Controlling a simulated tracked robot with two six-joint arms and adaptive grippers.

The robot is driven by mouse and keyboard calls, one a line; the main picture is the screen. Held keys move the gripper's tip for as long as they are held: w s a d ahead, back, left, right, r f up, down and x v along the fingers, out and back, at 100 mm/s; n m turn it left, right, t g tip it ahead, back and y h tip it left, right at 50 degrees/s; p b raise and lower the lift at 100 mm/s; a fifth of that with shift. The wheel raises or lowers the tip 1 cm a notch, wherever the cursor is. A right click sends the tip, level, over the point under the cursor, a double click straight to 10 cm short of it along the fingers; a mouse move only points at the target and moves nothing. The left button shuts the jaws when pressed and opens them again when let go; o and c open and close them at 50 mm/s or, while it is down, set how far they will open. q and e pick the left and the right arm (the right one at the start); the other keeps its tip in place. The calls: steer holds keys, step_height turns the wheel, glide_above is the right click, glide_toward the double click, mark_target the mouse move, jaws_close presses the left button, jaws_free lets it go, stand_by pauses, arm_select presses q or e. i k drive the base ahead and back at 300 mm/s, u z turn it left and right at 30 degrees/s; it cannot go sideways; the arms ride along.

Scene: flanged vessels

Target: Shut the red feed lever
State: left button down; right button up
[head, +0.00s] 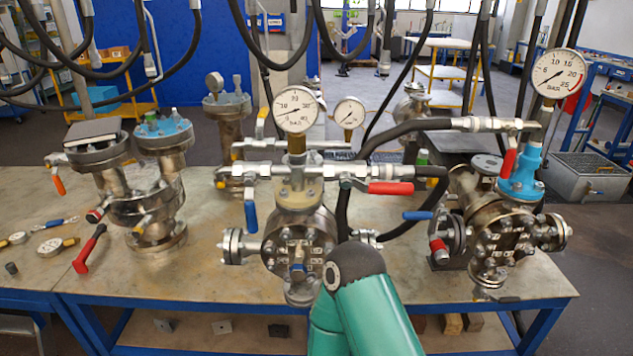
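Several red levers are in view, and I cannot tell which is the feed lever. One red lever (390,188) lies level along the pipe fitting of the middle vessel (298,240), pointing right. Another red lever (508,163) hangs down steeply from the hose fitting above the right vessel (497,240). A small red handle (438,247) sits low beside the right vessel. A long red-handled lever (90,250) slants at the left over the bench front. Only a green link of my arm shows, at the bottom middle; neither gripper is visible.
The bench (215,290) carries the vessels. A blue lever (250,215) hangs at the middle vessel. Pressure gauges (296,109) rise above it. Black hoses (400,130) cross overhead and between the vessels. Loose gauges (52,246) lie at the left. Bare bench top shows front left of the middle vessel.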

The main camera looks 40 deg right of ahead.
mark_target(397, 189)
steer(key=i, duration=0.25)
steer(key=u, duration=2.3)
steer(key=k, duration=1)
steer(key=z, duration=0.4)
steer(key=k, duration=1.3)
steer(key=u, duration=1.5)
steer(key=i, duration=0.1)
steer(key=z, duration=2.9)
